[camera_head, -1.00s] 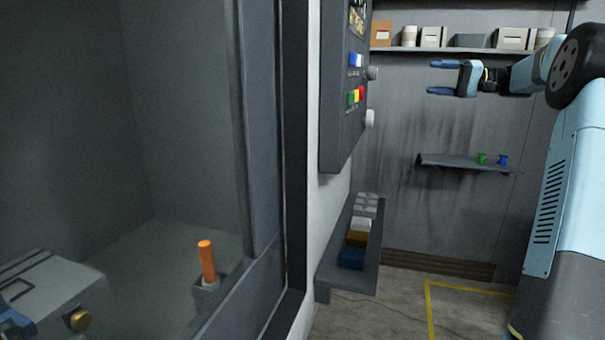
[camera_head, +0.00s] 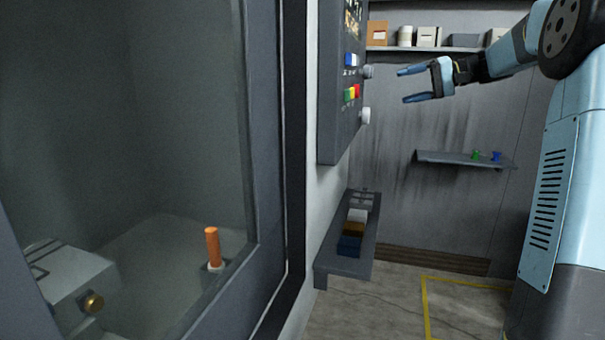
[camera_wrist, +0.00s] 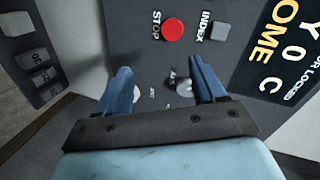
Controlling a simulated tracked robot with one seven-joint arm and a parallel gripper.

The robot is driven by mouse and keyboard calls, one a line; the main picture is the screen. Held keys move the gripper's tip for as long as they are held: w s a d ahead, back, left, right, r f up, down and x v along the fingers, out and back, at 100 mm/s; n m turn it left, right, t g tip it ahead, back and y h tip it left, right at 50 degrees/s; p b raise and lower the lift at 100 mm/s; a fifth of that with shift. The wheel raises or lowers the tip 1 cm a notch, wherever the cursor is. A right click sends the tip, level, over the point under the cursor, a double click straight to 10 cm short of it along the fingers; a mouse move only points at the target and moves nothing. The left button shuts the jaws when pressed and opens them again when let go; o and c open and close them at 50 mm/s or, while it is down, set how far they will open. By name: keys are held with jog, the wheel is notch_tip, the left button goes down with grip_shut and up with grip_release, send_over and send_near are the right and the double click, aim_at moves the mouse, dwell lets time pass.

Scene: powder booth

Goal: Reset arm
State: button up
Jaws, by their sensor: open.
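My gripper (camera_head: 402,86) is open, with its two blue fingers apart and nothing between them. In the head view it is in mid-air, just right of the grey control panel (camera_head: 340,128), pointing left toward it. The wrist view shows my gripper (camera_wrist: 158,82) facing the panel (camera_wrist: 140,25), whose red STOP button (camera_wrist: 173,30) and grey INDEX button (camera_wrist: 221,31) lie beyond the fingertips. I cannot tell whether the fingers touch anything.
The booth's framed window (camera_head: 262,190) fills the left, with an orange rod (camera_head: 212,246) inside. A low shelf (camera_head: 340,266) holds coloured blocks below the panel. A wall shelf (camera_head: 440,158) holds small green and blue items. Boxes stand on an upper shelf (camera_head: 400,48). Floor at lower right is clear.

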jog(key=s+a+f+g+h, duration=0.1)
jog(key=s+a+f+h, duration=0.35)
jog(key=s, duration=0.55)
jog(key=s+a+f+h, duration=0.35)
jog(key=s+a, duration=0.25)
jog(key=s, duration=0.3)
jog(key=s+d+f+h, duration=0.1)
jog(key=s+f+h, duration=0.1)
jog(key=s+f, duration=0.2)
jog(key=s+d+f+t+h, duration=0.1)
jog(key=s+f, duration=0.3)
jog(key=s, duration=0.6)
jog(key=s+d+f+t+h, duration=0.1)
jog(key=s+d+f+h, duration=0.1)
jog(key=s+f, duration=0.2)
jog(key=s, duration=0.3)
jog(key=shift+s+d+n+h, duration=0.25)
jog(key=shift+d+n+h, duration=0.05)
jog(key=shift+d+h, duration=0.1)
